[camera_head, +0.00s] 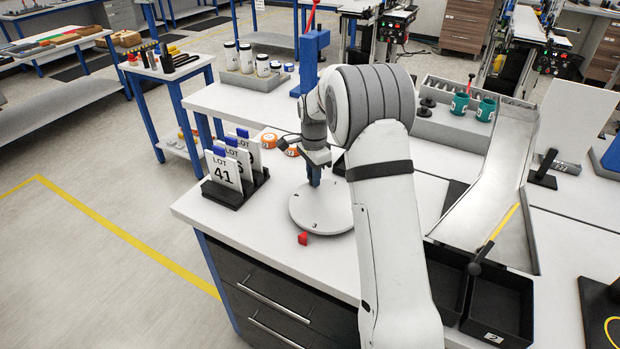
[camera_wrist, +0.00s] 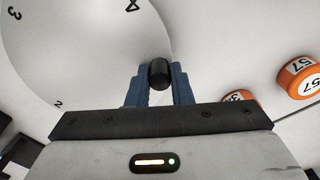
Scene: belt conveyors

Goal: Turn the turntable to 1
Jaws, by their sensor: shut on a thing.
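The turntable (camera_head: 325,217) is a round white disc lying on the white bench, partly hidden behind my arm. In the wrist view the disc (camera_wrist: 90,60) shows the numbers 2, 3 and 4 near its rim; no 1 is visible there. A red wedge (camera_head: 303,238) lies on the bench just in front of the disc's rim. My gripper (camera_head: 315,180) points down at the far side of the disc. In the wrist view its blue fingers (camera_wrist: 160,82) are shut on a black upright knob (camera_wrist: 159,73) near the disc's edge.
A black rack (camera_head: 236,189) with LOT cards stands left of the turntable. Orange labelled discs (camera_head: 269,140) lie behind it, and one shows close by in the wrist view (camera_wrist: 299,77). Black bins (camera_head: 497,308) and a grey chute (camera_head: 497,190) are on the right.

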